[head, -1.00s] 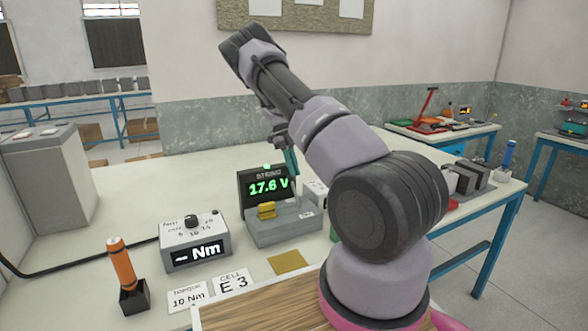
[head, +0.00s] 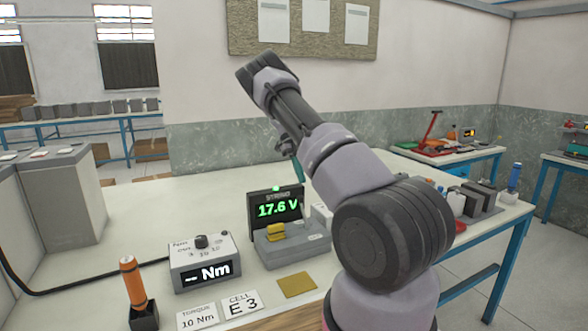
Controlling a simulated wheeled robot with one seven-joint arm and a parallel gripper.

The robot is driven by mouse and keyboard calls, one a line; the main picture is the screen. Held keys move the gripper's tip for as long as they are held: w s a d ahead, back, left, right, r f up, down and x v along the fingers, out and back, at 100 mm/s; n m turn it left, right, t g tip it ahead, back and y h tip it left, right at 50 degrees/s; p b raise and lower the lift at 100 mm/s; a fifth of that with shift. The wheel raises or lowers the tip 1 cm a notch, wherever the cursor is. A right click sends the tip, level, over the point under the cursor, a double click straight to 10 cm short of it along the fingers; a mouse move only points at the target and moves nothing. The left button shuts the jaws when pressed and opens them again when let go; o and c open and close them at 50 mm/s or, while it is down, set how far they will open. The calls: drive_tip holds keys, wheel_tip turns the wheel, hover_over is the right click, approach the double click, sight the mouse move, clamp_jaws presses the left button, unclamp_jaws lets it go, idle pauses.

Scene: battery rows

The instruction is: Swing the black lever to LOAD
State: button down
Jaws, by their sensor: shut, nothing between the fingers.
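A grey tester box (head: 290,250) stands on the bench, with a yellow block (head: 275,231) on it. Its dark display (head: 277,208) reads STRING 17.6 V in green, with a small green light on top. I cannot make out a black lever or a LOAD mark; the right side of the tester is partly behind my arm. My gripper (head: 299,172) shows only as a narrow teal and dark part beside my arm, just above the tester's right side. It is shut and empty. Whether it touches anything there is hidden.
A torque box (head: 202,262) with a black knob and an Nm display stands left of the tester. An orange-handled tool (head: 131,276) stands upright in a black holder. Cards (head: 241,304) and a brass-coloured plate (head: 297,284) lie in front. The bench's left-middle is clear.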

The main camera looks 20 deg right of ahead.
drive_tip(key=shift+w+a+r, duration=0.1)
drive_tip(key=shift+w+r, duration=0.2)
drive_tip(key=shift+w, duration=0.45)
drive_tip(key=shift+w+a+r, duration=0.1)
drive_tip(key=shift+w+r, duration=0.25)
drive_tip(key=shift+w, duration=0.4)
drive_tip(key=shift+w+r, duration=0.3)
drive_tip(key=shift+w, duration=0.45)
